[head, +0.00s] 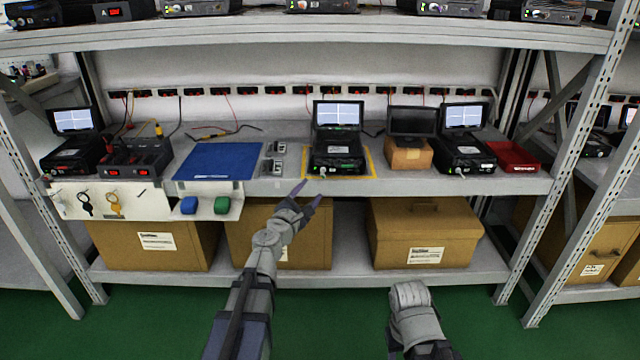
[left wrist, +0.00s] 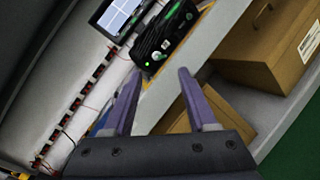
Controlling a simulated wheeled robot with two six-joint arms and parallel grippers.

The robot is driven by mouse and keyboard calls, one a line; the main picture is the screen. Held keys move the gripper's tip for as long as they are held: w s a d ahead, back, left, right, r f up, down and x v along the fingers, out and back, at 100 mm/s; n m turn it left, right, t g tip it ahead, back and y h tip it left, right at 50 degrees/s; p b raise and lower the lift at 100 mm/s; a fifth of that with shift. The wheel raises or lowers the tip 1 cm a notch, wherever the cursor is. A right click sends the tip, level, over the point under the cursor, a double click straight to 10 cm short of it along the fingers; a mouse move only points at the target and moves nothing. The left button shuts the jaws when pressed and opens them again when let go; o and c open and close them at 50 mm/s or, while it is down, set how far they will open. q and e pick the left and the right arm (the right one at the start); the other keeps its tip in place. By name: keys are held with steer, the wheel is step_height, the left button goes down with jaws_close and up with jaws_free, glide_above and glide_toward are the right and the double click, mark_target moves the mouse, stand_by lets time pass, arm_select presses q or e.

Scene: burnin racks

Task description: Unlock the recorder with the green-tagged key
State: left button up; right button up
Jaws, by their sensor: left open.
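The recorder (head: 338,156), a black box with a raised lit screen, stands inside a yellow outline at the middle of the shelf. It also shows at the top of the left wrist view (left wrist: 165,38), with a green light on its front. A green tag-like piece (head: 222,205) hangs on the white panel at the shelf's front left, beside a blue one (head: 189,205); no key can be made out there. My left gripper (head: 307,192) is open and empty, in front of the shelf edge just below the recorder. It also shows in the left wrist view (left wrist: 158,95). My right gripper's fingers are not visible.
Black and orange ringed items (head: 114,203) hang on the same panel. A blue mat (head: 217,161) lies left of the recorder. A small dark monitor on a box (head: 408,154), another recorder (head: 465,150) and a red tray (head: 512,157) stand right. Cardboard boxes (head: 422,234) fill the lower shelf.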

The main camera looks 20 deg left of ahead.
mark_target(320, 179)
arm_select(q)
steer(key=w, duration=0.5)
steer(key=w+d, duration=0.1)
steer(key=w, duration=0.1)
steer(key=shift+w, duration=0.35)
jaws_close()
stand_by(0.3)
